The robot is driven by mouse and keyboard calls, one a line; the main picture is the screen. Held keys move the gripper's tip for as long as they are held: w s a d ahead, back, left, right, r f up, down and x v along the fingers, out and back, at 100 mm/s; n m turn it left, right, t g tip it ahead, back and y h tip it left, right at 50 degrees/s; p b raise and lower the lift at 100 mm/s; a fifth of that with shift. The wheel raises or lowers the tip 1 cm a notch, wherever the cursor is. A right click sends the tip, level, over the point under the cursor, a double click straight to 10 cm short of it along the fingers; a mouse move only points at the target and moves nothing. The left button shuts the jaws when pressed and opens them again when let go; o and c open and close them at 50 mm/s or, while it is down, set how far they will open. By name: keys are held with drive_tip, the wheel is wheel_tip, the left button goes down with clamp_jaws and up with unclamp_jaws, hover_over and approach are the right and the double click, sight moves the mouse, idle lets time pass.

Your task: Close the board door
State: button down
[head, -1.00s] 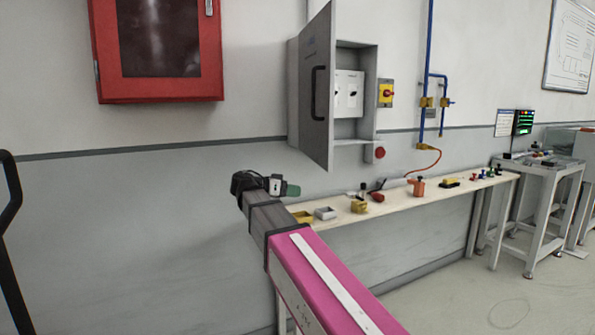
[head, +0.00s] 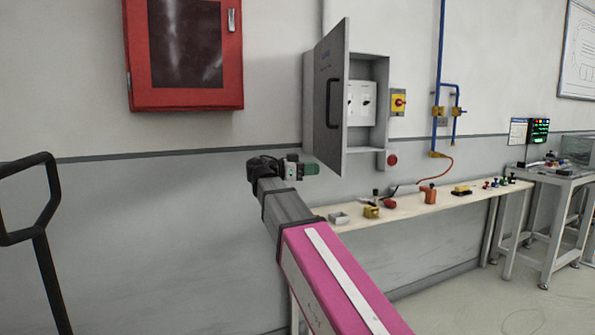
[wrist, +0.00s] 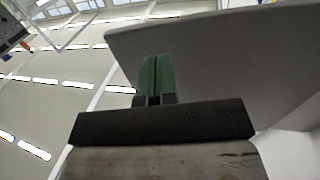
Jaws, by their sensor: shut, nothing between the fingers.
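The grey board door (head: 329,105) stands open on the wall box in the head view, its black handle (head: 333,103) on the face turned to the left. The open board box (head: 367,150) shows pale switch units inside. My gripper (head: 311,169) is at the lower left of the door, its green fingers pointing right near the door's bottom edge. In the wrist view the green fingers (wrist: 156,78) are together and empty. A large grey panel (wrist: 215,60), apparently the door, fills the area behind them. I cannot tell whether the fingers touch it.
A red cabinet (head: 185,55) hangs on the wall at left. A narrow shelf (head: 410,205) with several small items runs below the box. A black handle frame (head: 45,225) stands at far left.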

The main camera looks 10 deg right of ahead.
sight(334, 168)
drive_tip(key=shift+w+d, duration=0.15)
drive_tip(key=shift+d, duration=2.25)
drive_tip(key=shift+d, duration=0.1)
